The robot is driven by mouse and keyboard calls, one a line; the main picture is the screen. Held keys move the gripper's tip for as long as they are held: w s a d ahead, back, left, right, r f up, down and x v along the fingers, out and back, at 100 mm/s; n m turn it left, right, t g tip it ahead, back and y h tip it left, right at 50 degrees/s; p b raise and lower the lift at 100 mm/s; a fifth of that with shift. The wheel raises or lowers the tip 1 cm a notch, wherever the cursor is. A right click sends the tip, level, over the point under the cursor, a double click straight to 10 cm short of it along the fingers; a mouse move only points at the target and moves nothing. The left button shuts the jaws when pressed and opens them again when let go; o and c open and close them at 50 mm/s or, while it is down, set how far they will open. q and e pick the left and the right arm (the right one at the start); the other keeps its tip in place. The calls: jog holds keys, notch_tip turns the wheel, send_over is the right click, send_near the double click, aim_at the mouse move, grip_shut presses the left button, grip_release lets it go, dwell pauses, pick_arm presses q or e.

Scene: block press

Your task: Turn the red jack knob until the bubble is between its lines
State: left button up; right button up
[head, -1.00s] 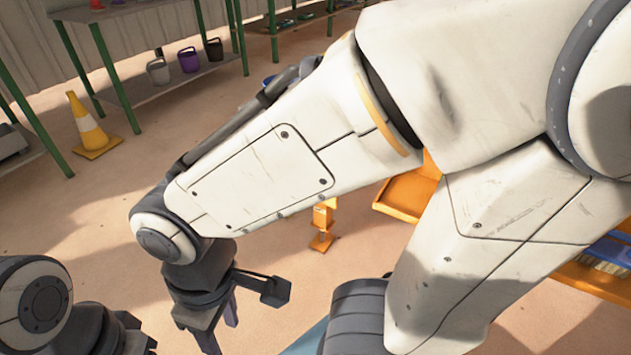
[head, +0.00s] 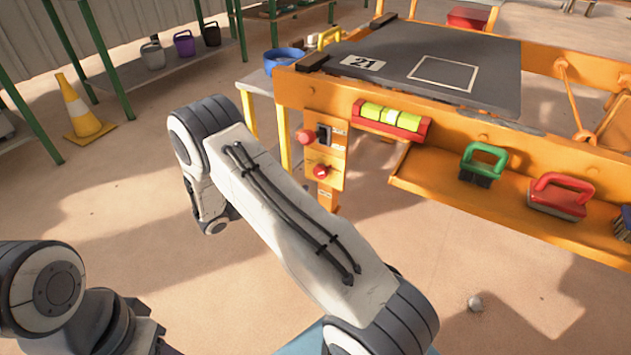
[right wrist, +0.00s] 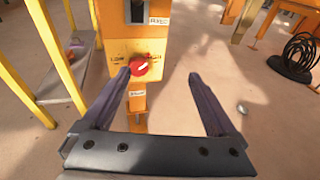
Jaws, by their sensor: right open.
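The red jack knob (head: 321,171) is on the orange panel at the press's left corner, below a black switch (head: 323,134). It shows larger in the right wrist view (right wrist: 139,65), with small labels beside it. The level (head: 404,120), a yellow-green vial in a red holder, is on the front rail; its bubble and lines are too small to read surely. My right gripper (right wrist: 158,77) is open and empty, its left fingertip near the knob's lower left in the picture; contact cannot be told. In the head view my right arm hides its jaws. My left gripper is mostly cut off at bottom left.
The orange shelf holds a green-handled brush (head: 482,162) and a red-handled brush (head: 560,196). Yellow legs (right wrist: 55,50) stand left of the panel in the right wrist view. A traffic cone (head: 80,108) is far left.

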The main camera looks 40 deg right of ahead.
aim_at(318, 173)
jog(key=w+d+f+n+t+h+b, duration=0.1)
jog(key=w+d+f+n+t+h, duration=0.25)
jog(key=f, duration=0.55)
jog(key=w+d+b, duration=0.1)
jog(key=d, duration=0.2)
jog(key=d+y+b, duration=0.1)
jog(key=d+b, duration=0.1)
jog(key=d, duration=0.2)
jog(key=w+d+n+y+b, duration=0.1)
jog(key=d, duration=0.2)
jog(key=shift+w+d, duration=0.2)
jog(key=shift+w, duration=0.15)
jog(key=shift+w+d+b, duration=0.1)
jog(key=shift+d+b, duration=0.2)
